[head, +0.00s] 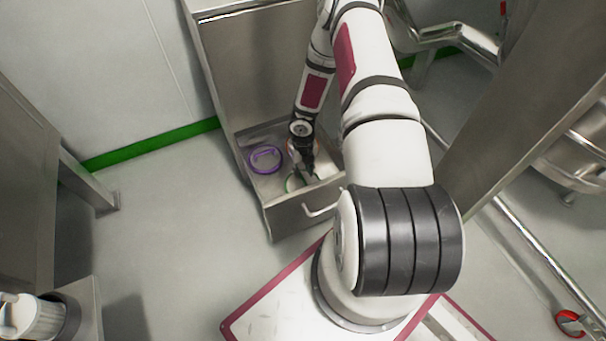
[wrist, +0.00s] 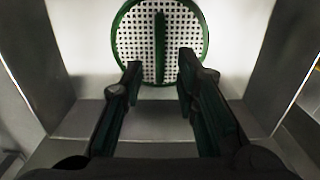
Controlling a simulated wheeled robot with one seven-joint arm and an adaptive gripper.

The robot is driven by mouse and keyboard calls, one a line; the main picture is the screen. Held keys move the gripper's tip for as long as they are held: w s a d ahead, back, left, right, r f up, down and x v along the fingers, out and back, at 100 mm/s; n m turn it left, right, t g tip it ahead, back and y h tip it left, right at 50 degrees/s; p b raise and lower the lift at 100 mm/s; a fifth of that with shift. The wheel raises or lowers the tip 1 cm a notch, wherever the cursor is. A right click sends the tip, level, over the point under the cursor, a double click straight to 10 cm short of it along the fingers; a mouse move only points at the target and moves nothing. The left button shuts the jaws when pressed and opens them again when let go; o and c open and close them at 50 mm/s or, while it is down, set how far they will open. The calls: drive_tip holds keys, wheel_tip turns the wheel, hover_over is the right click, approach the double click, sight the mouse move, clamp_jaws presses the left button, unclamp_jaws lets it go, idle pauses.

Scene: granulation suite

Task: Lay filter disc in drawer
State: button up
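A green-rimmed filter disc (wrist: 133,38) with a white perforated face and a green bar handle (wrist: 160,47) lies ahead of my gripper in the wrist view. The fingertips are near the disc's lower edge, one to each side of the handle's line. In the head view my gripper (head: 308,170) points down into the drawer and partly hides the disc.
A purple-rimmed disc (head: 253,160) lies at the drawer's left. An orange-rimmed one (head: 290,147) is mostly hidden behind my gripper. The steel cabinet (head: 255,70) rises behind. A bench with a white ribbed canister (head: 40,320) stands at lower left. Floor left of the drawer is clear.

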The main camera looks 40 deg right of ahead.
wheel_tip(320, 180, up, 6)
drive_tip(key=p, duration=0.2)
wheel_tip(320, 180, up, 26)
drive_tip(key=m+h, duration=0.4)
drive_tip(key=m, duration=0.6)
hover_over(303, 179)
drive_tip(key=w+d, duration=0.1)
drive_tip(key=d, duration=0.1)
drive_tip(key=s+a+r+m, duration=0.2)
drive_tip(key=r+m, duration=0.1)
drive_tip(key=r, duration=0.3)
drive_tip(key=s+a+r+m, duration=0.2)
drive_tip(key=r+m, duration=0.1)
drive_tip(key=r, duration=0.3)
drive_tip(key=s+a+r+m, duration=0.9)
drive_tip(key=s+a+r, duration=0.1)
drive_tip(key=s+r, duration=0.15)
drive_tip(key=s+a+m+y, duration=0.4)
drive_tip(key=s+a+m, duration=0.3)
drive_tip(key=s+a, duration=0.3)
drive_tip(key=s+r, duration=0.1)
drive_tip(key=s, duration=0.3)
drive_tip(key=shift+s+m, duration=0.25)
drive_tip(key=shift+m, duration=0.15)
